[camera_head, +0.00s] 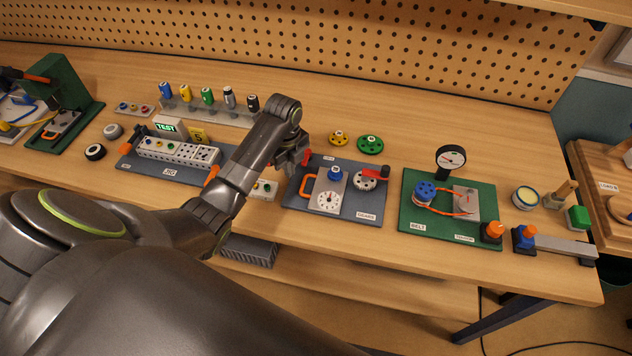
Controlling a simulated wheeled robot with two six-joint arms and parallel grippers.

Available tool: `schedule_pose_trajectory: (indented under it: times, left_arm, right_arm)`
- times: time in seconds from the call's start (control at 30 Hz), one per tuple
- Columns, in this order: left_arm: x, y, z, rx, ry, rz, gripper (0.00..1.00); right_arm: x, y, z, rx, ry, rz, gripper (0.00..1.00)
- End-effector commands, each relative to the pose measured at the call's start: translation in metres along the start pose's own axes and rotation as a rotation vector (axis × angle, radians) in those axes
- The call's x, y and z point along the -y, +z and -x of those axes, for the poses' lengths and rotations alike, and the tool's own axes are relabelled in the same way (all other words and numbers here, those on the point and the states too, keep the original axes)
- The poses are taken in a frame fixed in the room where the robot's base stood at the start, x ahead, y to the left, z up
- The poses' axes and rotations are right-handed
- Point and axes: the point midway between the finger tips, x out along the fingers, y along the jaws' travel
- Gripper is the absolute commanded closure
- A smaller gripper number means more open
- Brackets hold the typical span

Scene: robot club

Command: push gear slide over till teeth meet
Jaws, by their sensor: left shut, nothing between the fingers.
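The gear board (288,198) is a blue-grey mat at the middle of the bench. On it sits a pale slide plate (319,190) with a blue knob (335,175), a white dial-marked gear (327,201) and an orange handle (302,186) on its left side. A second grey gear (364,181) with a red crank (377,172) stands to the right. A gap shows between the two gears. My left gripper (289,168) is shut and empty, pointing down near the board's upper left corner, left of the slide and apart from the handle. My right gripper is out of view.
A green belt board (480,233) with a gauge (451,158) lies right of the gear board. A yellow gear (339,138) and a green gear (370,144) lie behind it. My left forearm covers part of the test board (135,166) at left.

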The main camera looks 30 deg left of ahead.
Motion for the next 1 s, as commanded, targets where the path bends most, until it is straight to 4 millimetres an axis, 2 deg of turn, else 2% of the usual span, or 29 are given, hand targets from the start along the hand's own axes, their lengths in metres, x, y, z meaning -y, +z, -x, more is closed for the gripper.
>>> schedule_pose_trajectory:
  times: [0.43, 1.0]
  left_arm:
    - [0.000, 0.000, -0.003, 0.000, 0.000, 0.000, 1.00]
    - [0.000, 0.000, -0.029, 0.000, 0.000, 0.000, 1.00]
  right_arm:
    - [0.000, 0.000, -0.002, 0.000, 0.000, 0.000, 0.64]
    - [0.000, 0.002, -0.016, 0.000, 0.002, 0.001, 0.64]
